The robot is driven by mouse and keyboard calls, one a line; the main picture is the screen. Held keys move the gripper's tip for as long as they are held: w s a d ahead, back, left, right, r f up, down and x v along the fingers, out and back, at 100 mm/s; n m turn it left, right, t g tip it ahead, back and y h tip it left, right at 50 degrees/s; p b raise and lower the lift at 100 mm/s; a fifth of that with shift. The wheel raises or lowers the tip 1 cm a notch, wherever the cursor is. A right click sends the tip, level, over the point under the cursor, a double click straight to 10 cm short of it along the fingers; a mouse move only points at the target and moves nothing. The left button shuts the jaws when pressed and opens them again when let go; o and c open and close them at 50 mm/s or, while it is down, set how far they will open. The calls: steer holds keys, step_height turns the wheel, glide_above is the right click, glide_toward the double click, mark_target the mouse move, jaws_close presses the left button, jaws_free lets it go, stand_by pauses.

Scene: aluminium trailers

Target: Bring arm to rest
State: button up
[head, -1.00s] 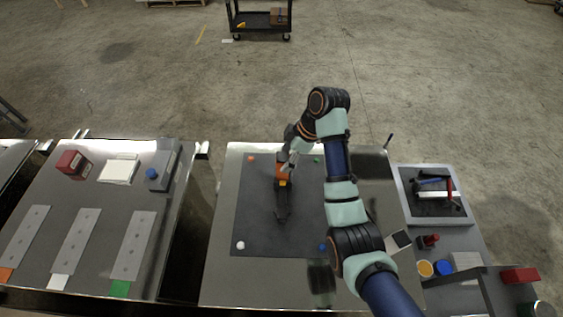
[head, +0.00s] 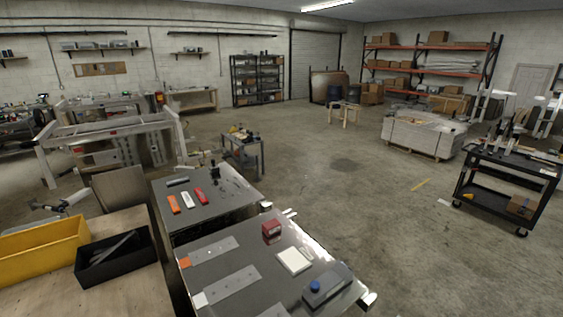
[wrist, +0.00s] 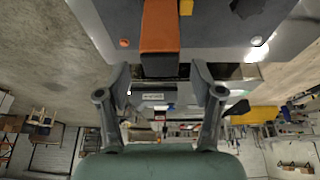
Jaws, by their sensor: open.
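The arm and my gripper are outside the current head view. The wrist view shows my gripper (wrist: 161,74) with its two fingers spread wide apart. An orange tool (wrist: 160,28) with a small yellow part shows between and beyond the fingertips. Its far end is cut off by the top edge of the picture. I cannot tell whether the fingers touch the tool.
In the head view a metal bench (head: 285,270) carries a red box (head: 271,229), a white pad (head: 294,260) and a grey box with a blue knob (head: 326,288). A black cart (head: 480,205) stands right. Open concrete floor lies between.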

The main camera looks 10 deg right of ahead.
steer(key=w+a+r+m+t+h, duration=0.1)
steer(key=w+a+r+t+h, duration=0.2)
steer(key=w+a, duration=0.65)
steer(key=w+a+r+m+t, duration=0.1)
steer(key=w+a+r+t, duration=0.1)
steer(key=w+a+r, duration=0.5)
steer(key=w+a+r+t, duration=0.2)
steer(key=a, duration=0.5)
steer(key=w+a+r+t, duration=0.1)
steer(key=a+r+t, duration=0.15)
steer(key=a, duration=0.55)
steer(key=s+a+r+m+t+y, duration=0.1)
steer(key=s+a+r, duration=0.1)
steer(key=a+r, duration=0.3)
steer(key=s+a+r+m+t+y, duration=0.1)
steer(key=s+a+r+t, duration=0.1)
steer(key=a, duration=0.5)
steer(key=s+d+f+g, duration=0.1)
steer(key=s+f+g, duration=0.3)
steer(key=s+f, duration=0.4)
steer(key=shift+s+f, duration=0.25)
steer(key=shift+f, duration=0.65)
